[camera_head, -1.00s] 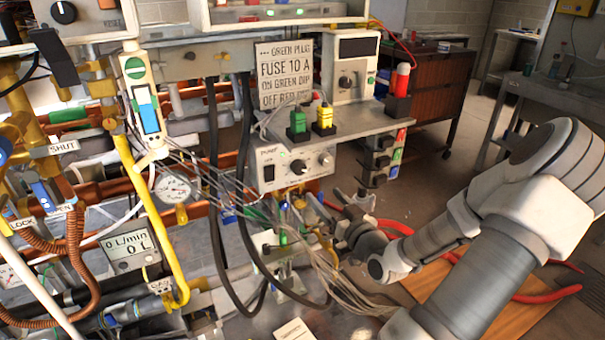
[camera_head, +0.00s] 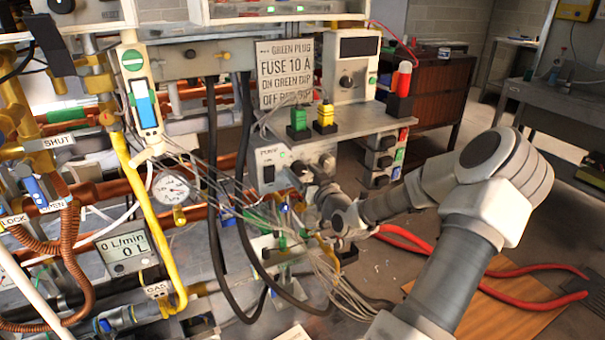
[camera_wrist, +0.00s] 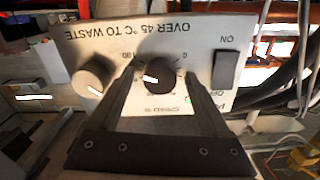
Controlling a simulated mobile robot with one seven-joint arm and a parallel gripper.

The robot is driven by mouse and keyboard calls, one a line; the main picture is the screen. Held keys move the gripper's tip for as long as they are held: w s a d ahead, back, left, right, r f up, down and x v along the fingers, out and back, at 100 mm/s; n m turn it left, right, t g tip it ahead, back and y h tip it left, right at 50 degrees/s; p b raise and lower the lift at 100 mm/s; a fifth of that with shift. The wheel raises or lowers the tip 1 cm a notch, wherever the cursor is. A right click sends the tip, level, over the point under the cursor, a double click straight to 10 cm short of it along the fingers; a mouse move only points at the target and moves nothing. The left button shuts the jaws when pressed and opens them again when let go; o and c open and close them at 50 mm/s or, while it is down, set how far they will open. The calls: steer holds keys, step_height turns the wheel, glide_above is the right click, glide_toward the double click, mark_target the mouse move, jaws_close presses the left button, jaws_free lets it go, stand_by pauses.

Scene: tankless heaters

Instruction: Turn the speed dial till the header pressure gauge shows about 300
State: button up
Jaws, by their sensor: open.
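The speed dial (camera_wrist: 160,74) is a black round knob with a white pointer mark on a pale panel, upside down in the wrist view. My gripper (camera_wrist: 161,80) is open, with one finger on each side of the dial; I cannot tell whether they touch it. In the head view my gripper (camera_head: 305,174) is at the pump panel (camera_head: 270,157) and largely covers the dial. A round white gauge (camera_head: 171,187) hangs left of the panel, partly behind thin wires. I cannot tell whether it is the header pressure gauge, and its reading is too small to read.
A second knob (camera_wrist: 93,76) and a black rocker switch (camera_wrist: 226,68) flank the dial. Thin wires (camera_head: 325,262) and black hoses (camera_head: 246,150) hang close to my gripper. Green (camera_head: 298,120) and yellow (camera_head: 325,117) plugs stand on the shelf above.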

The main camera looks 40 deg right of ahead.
steer(key=shift+c, duration=0.2)
jaws_close()
steer(key=shift+n, duration=0.3)
steer(key=n+b, duration=0.2)
steer(key=n, duration=0.1)
steer(key=shift+a+f+b, duration=0.1)
steer(key=shift+f+b, duration=0.05)
steer(key=shift+b, duration=0.25)
steer(key=shift+n+b, duration=1.35)
steer(key=shift+n, duration=0.15)
steer(key=shift+o, duration=0.2)
jaws_free()
